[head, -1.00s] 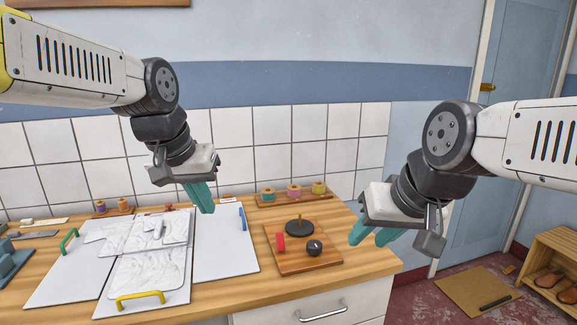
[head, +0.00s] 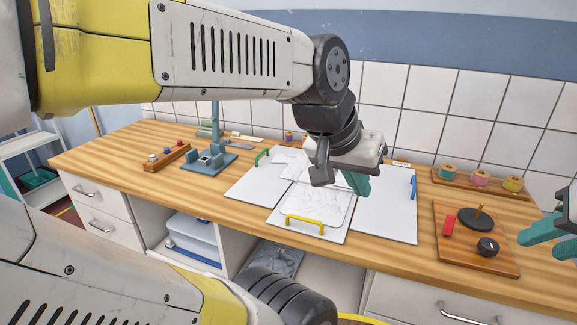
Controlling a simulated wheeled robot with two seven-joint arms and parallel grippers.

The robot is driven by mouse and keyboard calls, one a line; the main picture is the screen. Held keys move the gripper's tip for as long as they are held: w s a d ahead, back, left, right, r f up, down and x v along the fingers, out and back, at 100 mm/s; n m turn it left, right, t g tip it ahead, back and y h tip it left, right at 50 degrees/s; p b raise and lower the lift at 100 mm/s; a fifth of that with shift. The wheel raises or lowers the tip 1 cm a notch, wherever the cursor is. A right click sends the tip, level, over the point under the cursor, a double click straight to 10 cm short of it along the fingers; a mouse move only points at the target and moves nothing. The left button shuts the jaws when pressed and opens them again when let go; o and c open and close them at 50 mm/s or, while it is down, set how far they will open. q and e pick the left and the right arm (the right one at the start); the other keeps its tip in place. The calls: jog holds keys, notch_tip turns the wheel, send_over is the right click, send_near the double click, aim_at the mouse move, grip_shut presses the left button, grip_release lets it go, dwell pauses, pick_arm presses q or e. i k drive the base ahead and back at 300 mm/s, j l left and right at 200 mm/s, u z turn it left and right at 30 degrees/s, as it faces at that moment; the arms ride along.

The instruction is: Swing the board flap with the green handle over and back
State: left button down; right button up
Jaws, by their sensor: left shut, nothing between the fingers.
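The board lies flat on the wooden counter, with white panels spread out. Its left flap (head: 248,188) carries the green handle (head: 262,157) near its far left edge. The front flap has a yellow handle (head: 304,223), and the right flap (head: 385,215) has a blue handle (head: 413,187). A crumpled whitish cloth (head: 322,198) lies over the middle. My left gripper (head: 357,184) is shut and empty, above the seam between middle and right flap, away from the green handle; it hides part of the board. My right gripper (head: 530,243) is partly cut off at the right edge, fingers apart.
A wooden plate with knobs (head: 462,252) and a rack of thread spools (head: 483,184) stand right of the board. A blue-grey stand (head: 208,162) and a small peg block (head: 166,157) stand to its left. The counter's left end is mostly clear.

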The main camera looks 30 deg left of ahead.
aim_at(262, 185)
jog(key=i+j+u, duration=0.15)
jog(key=u, duration=1.2)
jog(key=i+j+z, duration=0.25)
jog(key=j+z, duration=0.25)
jog(key=i+j+z, duration=0.2)
jog(key=j, duration=0.15)
jog(key=j+z, duration=0.25)
jog(key=i+j, duration=0.05)
jog(key=j, duration=0.05)
